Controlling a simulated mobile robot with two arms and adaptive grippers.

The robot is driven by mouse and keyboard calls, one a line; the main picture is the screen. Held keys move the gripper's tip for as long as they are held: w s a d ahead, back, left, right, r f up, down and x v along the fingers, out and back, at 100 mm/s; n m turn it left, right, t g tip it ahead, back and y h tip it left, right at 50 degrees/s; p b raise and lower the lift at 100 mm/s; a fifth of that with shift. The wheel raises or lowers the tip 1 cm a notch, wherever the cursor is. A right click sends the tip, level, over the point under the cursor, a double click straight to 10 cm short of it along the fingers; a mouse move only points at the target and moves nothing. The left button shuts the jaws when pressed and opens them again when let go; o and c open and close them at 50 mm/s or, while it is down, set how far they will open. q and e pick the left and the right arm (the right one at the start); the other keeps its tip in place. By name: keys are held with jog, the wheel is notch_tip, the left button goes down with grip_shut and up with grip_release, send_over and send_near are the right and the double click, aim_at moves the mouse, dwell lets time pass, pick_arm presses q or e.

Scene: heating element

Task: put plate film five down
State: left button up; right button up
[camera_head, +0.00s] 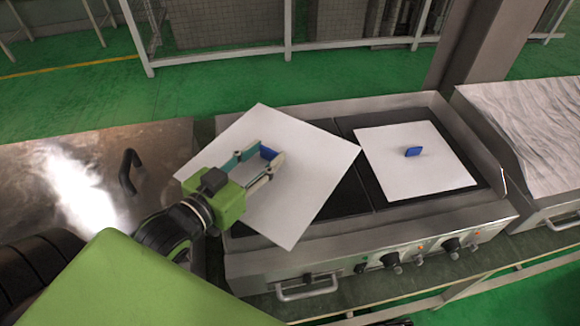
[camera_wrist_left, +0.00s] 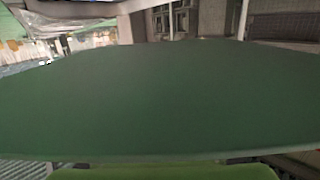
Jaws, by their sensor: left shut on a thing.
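My left gripper (camera_head: 268,164) is shut on the blue handle (camera_head: 268,153) of a white square plate film (camera_head: 305,200). This film is over the left half of the heating element (camera_head: 350,263). It is turned askew to the heater and reaches past its left and back edges. I cannot tell whether it touches the surface. A second white plate film (camera_head: 410,180) with a blue handle (camera_head: 413,152) lies flat on the right dark hot surface. A broad dark green surface (camera_wrist_left: 160,100) fills most of the left wrist view; I cannot tell what it is. My right gripper is not seen.
A metal counter with a dark handle (camera_head: 129,171) stands left of the heater. A raised metal rim (camera_head: 480,135) runs along the heater's right side. Knobs (camera_head: 391,261) and a bar handle (camera_head: 307,289) line its front. Another ridged metal unit (camera_head: 530,120) is at right.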

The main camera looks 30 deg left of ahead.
aim_at(267, 156)
pick_arm(q)
jog(key=w+f+b, duration=0.2)
jog(key=b, duration=0.1)
jog(key=shift+w, duration=0.4)
jog(key=w, duration=0.2)
jog(key=w+p, duration=0.1)
jog(key=w, duration=0.1)
jog(key=shift+f, duration=0.35)
jog(key=w+f, duration=0.5)
jog(key=f, duration=0.4)
jog(key=shift+w+f, duration=0.2)
jog(key=shift+f, duration=0.05)
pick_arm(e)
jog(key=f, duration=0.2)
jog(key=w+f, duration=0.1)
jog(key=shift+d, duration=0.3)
pick_arm(q)
jog(key=shift+a, duration=0.1)
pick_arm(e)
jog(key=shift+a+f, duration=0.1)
pick_arm(q)
jog(key=shift+f, duration=0.15)
